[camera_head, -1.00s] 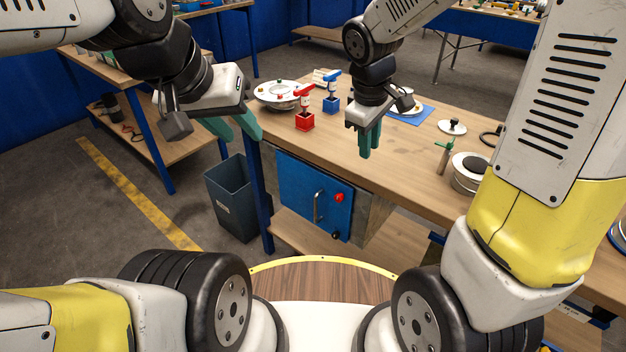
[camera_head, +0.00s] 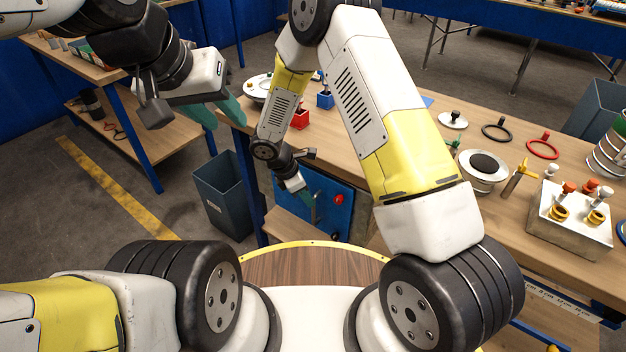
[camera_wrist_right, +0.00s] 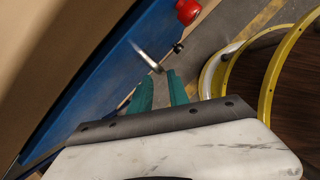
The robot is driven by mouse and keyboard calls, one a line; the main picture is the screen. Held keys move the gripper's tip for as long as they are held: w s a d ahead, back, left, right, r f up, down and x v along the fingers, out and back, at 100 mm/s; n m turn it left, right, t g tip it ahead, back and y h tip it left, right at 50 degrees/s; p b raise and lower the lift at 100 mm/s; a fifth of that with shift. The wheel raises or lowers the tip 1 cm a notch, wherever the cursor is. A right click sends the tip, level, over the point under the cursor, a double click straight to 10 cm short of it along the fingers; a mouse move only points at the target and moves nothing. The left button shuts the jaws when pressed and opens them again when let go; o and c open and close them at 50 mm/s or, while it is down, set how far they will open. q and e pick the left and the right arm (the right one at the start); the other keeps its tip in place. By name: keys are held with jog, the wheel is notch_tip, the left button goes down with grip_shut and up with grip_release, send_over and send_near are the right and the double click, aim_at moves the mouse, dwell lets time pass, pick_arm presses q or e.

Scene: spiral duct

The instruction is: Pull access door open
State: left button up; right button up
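The blue access door (camera_head: 333,205) is under the workbench top, with a red knob (camera_head: 339,199) and a dark knob below it. It looks closed. My right gripper (camera_head: 307,197) is in front of the door at its metal handle, hiding most of the handle. In the right wrist view my right gripper (camera_wrist_right: 160,78) has two green fingers apart with a gap between them. The silver handle (camera_wrist_right: 147,56) shows just beyond the fingertips, seemingly in line with the gap. Contact cannot be told.
A dark bin (camera_head: 225,195) stands on the floor left of the door. The wooden bench top (camera_head: 400,130) above carries a red valve block (camera_head: 299,118), a round flange (camera_head: 482,170) and a metal block with fittings (camera_head: 570,220). My round wooden-topped base is close in front.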

send_over(314, 222)
jog(key=f, duration=0.5)
jog(key=shift+w+f, duration=0.25)
jog(key=shift+w, duration=0.15)
grip_shut()
dwell(0.9)
